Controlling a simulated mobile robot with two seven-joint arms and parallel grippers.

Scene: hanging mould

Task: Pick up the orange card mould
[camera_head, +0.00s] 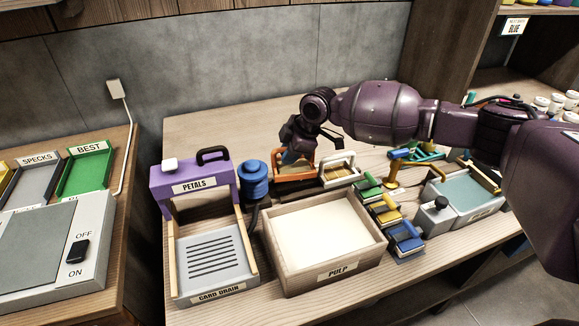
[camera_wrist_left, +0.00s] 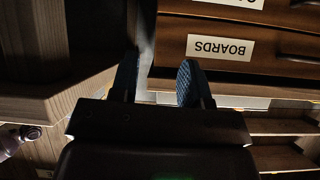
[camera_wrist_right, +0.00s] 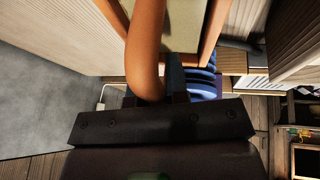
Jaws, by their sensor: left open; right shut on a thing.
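The orange card mould (camera_head: 294,178) is a flat orange frame with a raised handle, on the table behind the pulp box in the head view. My right gripper (camera_head: 297,152) comes down on it from above and hides part of its handle. In the right wrist view, the orange handle (camera_wrist_right: 146,48) runs down between the fingers, and my right gripper (camera_wrist_right: 160,98) is shut on it. I cannot tell whether the mould is clear of the table. My left gripper (camera_wrist_left: 158,80) is open and empty in the left wrist view, facing drawers labelled BOARDS (camera_wrist_left: 219,47).
A white-handled mould (camera_head: 340,174) stands close at the right of the orange one. The PULP box (camera_head: 343,268) is in front, a blue container (camera_head: 254,178) and the purple PETALS stand (camera_head: 190,184) to the left. Coloured blocks (camera_head: 384,210) crowd the right. Bare table lies behind.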

